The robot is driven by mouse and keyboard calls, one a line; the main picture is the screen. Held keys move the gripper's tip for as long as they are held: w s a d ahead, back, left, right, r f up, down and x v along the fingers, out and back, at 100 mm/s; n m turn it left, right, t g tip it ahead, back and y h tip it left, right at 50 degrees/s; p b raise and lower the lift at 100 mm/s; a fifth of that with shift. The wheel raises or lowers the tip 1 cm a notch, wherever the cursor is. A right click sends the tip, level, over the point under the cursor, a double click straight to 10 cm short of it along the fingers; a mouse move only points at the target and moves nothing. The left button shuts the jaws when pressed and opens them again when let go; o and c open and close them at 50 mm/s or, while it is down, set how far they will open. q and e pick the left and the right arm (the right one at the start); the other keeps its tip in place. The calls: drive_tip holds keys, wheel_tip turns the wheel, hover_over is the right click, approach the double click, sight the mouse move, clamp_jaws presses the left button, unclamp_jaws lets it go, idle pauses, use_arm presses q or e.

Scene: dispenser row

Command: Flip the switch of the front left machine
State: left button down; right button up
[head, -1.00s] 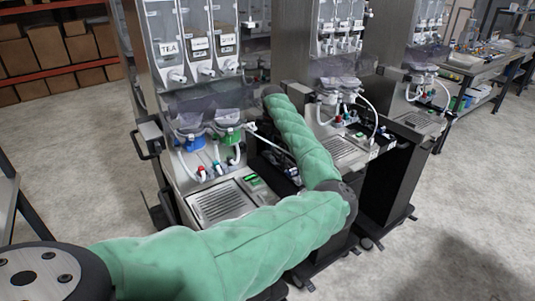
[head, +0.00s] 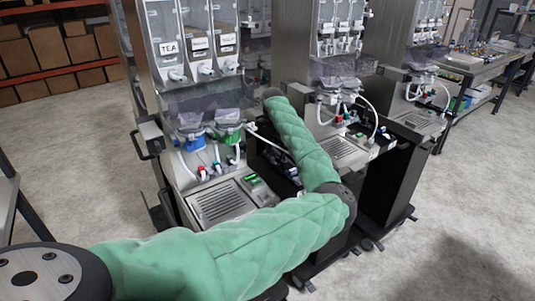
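The front left machine (head: 178,125) is a steel dispenser with clear hoppers, one labelled TEA, blue and green valve parts, and a drip tray (head: 222,201). A small green-lit panel (head: 251,180) sits beside the tray. I cannot make out which part is its switch. My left arm, in a green sleeve, crosses in front of the machine and bends back up along its right side. Its dark wrist end (head: 271,92) is at the machine's right side, near the gap to the second machine. The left gripper's fingers cannot be made out there. My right gripper is out of view.
A second machine (head: 345,150) and a third (head: 424,118) stand to the right on dark wheeled stands. A side handle (head: 146,138) sticks out on the front left machine. A workbench (head: 480,62) is at the far right. The concrete floor (head: 470,200) at right is clear.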

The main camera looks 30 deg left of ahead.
use_arm(q)
drive_tip(key=shift+r+p, duration=2.35)
drive_tip(key=shift+r, duration=1.1)
